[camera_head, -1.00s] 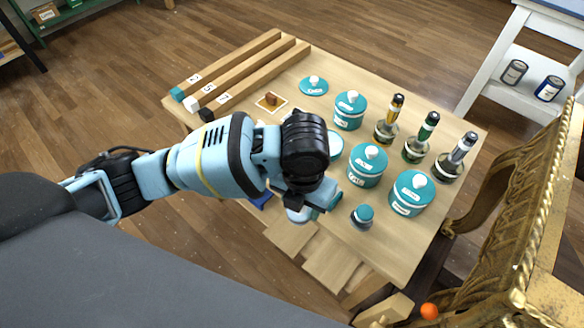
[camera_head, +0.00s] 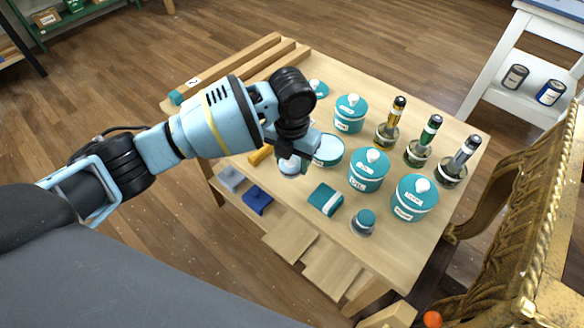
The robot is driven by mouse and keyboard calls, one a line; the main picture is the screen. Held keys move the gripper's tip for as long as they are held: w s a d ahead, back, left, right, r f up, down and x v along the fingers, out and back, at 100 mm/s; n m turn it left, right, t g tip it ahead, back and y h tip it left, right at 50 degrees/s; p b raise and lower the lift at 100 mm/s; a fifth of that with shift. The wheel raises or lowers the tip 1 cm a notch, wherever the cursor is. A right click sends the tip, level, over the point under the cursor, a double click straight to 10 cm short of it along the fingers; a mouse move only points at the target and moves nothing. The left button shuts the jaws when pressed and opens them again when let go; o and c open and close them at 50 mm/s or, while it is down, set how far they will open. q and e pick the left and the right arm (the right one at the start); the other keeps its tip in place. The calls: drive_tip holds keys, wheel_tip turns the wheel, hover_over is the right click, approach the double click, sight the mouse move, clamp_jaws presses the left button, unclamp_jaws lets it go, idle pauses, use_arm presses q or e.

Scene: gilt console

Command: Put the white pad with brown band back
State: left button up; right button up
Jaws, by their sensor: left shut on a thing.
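My left gripper (camera_head: 292,150) reaches in over the left part of the wooden table. It is shut on a small pale thing (camera_head: 290,167), white above with a blue-grey lower edge. The fingers hide much of this thing, and no brown band shows on it, so I cannot tell whether it is the white pad. A teal pad with a white band (camera_head: 325,199) lies on the table's front part, to the right of and below the gripper. My right gripper is not in view.
Teal lidded jars (camera_head: 368,170) and stoppered bottles (camera_head: 418,140) crowd the table's right half. A small teal-capped jar (camera_head: 363,222) stands near the front. Wooden bars (camera_head: 235,62) lie at the back left. A blue pad (camera_head: 257,201) and a grey pad (camera_head: 230,179) sit lower down.

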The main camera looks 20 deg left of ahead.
sight(292, 170)
use_arm(q)
drive_tip(key=shift+s+f, duration=0.1)
drive_tip(key=shift+f, duration=1.6)
drive_tip(key=shift+f, duration=0.15)
drive_tip(key=o, duration=0.9)
drive_tip(key=shift+o, duration=0.2)
wheel_tip(292, 170, up, 12)
drive_tip(key=shift+r+p, duration=0.2)
drive_tip(key=shift+p, duration=0.45)
